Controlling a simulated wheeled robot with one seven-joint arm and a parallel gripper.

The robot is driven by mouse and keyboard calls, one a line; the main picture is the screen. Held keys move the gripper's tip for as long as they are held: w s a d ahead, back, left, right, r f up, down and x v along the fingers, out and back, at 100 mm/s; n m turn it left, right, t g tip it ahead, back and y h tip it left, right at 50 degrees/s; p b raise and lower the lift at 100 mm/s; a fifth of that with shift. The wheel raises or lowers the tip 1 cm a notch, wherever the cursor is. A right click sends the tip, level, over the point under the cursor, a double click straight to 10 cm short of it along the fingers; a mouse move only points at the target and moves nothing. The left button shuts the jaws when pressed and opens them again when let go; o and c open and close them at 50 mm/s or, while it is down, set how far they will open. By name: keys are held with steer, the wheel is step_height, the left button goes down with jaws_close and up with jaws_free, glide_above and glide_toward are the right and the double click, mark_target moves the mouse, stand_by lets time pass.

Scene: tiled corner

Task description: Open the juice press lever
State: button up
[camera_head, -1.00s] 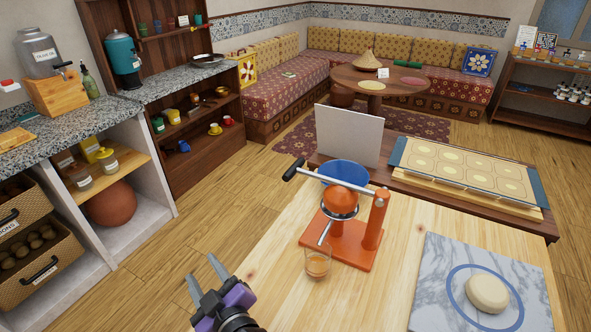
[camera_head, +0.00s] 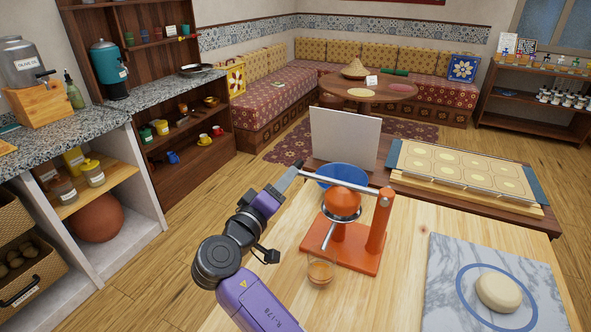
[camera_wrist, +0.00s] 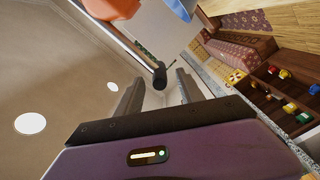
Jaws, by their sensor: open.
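The orange juice press (camera_head: 340,247) stands upright on the light wooden table. Its metal lever (camera_head: 345,183) runs left from the top of the orange post, nearly level, over the round orange press head (camera_head: 342,202). In the wrist view my gripper (camera_wrist: 159,78) is open, with the black lever grip (camera_wrist: 160,77) showing between and just beyond the fingertips. Contact cannot be told. A small glass of orange juice (camera_head: 320,272) stands at the press's front left.
A blue bowl (camera_head: 343,172) sits behind the press. A marble board (camera_head: 455,280) with a dough ball (camera_head: 498,292) lies at right. An upright white panel (camera_head: 343,138) and a tray of flat rounds (camera_head: 465,168) are behind. Shelves and counter stand at left.

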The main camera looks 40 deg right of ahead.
mark_target(297, 167)
steer(key=x, duration=0.7)
steer(key=shift+w+d, duration=0.1)
steer(key=shift+d, duration=0.05)
jaws_close()
steer(key=shift+f, duration=0.1)
steer(key=shift+f, duration=0.2)
stand_by(0.9)
